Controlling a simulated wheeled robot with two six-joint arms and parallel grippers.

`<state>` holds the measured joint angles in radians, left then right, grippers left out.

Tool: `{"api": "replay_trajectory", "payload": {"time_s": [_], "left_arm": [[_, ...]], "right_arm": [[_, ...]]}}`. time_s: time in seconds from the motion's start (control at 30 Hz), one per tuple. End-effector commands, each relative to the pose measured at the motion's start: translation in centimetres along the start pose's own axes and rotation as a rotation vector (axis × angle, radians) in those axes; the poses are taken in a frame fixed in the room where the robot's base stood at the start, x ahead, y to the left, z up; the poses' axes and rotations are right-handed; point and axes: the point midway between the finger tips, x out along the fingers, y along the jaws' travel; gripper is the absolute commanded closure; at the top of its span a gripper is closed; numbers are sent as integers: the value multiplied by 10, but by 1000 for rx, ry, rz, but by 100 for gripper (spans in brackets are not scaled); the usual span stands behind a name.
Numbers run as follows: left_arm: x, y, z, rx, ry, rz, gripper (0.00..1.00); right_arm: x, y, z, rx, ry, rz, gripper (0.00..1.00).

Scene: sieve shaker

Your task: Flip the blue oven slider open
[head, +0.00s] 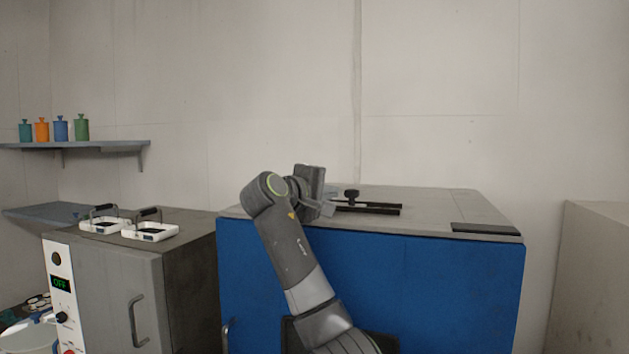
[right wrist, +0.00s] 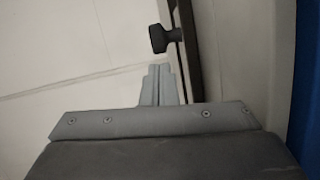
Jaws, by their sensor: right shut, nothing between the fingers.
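The blue oven (head: 440,285) stands in the middle right of the head view, with a grey top. Its slider is a black knob (head: 351,194) at a dark rail (head: 385,209) on the top. The knob (right wrist: 158,39) and the rail (right wrist: 186,60) also show in the right wrist view. My right gripper (head: 331,205) is over the oven top, just left of the knob. In the right wrist view its fingers (right wrist: 157,76) are shut and empty, pointing toward the knob with a small gap visible. My left gripper is not in view.
A grey cabinet (head: 185,270) with white-framed trays (head: 150,232) on top stands left of the oven. A shelf (head: 100,146) with several coloured bottles is on the left. A dark flat plate (head: 485,229) lies at the oven's right front corner. The rest of the oven top is clear.

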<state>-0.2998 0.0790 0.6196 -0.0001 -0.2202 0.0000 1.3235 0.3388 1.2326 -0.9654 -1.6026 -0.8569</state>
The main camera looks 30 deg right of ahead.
Motion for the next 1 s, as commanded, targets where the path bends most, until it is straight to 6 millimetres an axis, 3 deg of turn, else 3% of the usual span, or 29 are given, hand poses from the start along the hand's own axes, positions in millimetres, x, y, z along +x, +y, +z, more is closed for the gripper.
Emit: {"api": "replay_trajectory", "payload": {"time_s": [0.57, 1.0], "left_arm": [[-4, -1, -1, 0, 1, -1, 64], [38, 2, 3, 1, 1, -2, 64]], "right_arm": [[7, 0, 8, 1, 0, 1, 100], [29, 6, 75, 4, -3, 3, 100]]}}
